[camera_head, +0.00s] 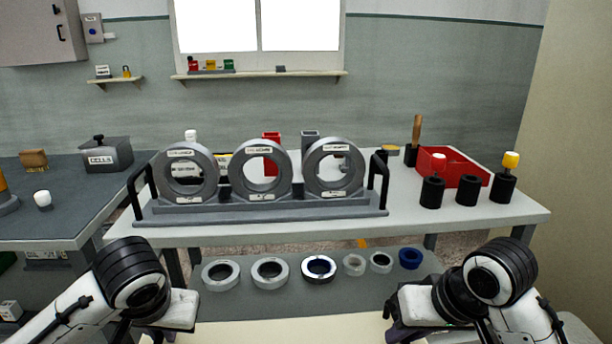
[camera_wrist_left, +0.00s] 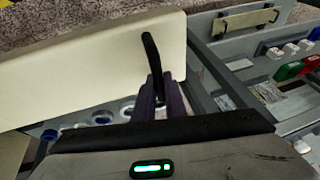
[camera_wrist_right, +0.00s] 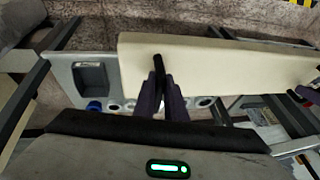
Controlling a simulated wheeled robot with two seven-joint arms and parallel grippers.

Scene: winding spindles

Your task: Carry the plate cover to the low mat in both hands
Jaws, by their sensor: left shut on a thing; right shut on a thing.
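The plate cover is a cream flat panel (camera_head: 290,333) at the bottom edge of the head view, between my two wrists. It also shows in the left wrist view (camera_wrist_left: 80,65) and the right wrist view (camera_wrist_right: 225,65). My left gripper (camera_wrist_left: 158,92) is shut on a black handle of the cover. My right gripper (camera_wrist_right: 160,92) is shut on the other black handle. The cover is held up in front of me, and its near part is cut off in the head view. I cannot pick out the low mat with certainty.
A white table (camera_head: 470,213) ahead carries a grey stand with three upright rings (camera_head: 263,205), a red bin (camera_head: 470,175) and black cups. A lower grey shelf (camera_head: 310,307) holds several rings. A dark bench (camera_head: 50,215) stands at the left.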

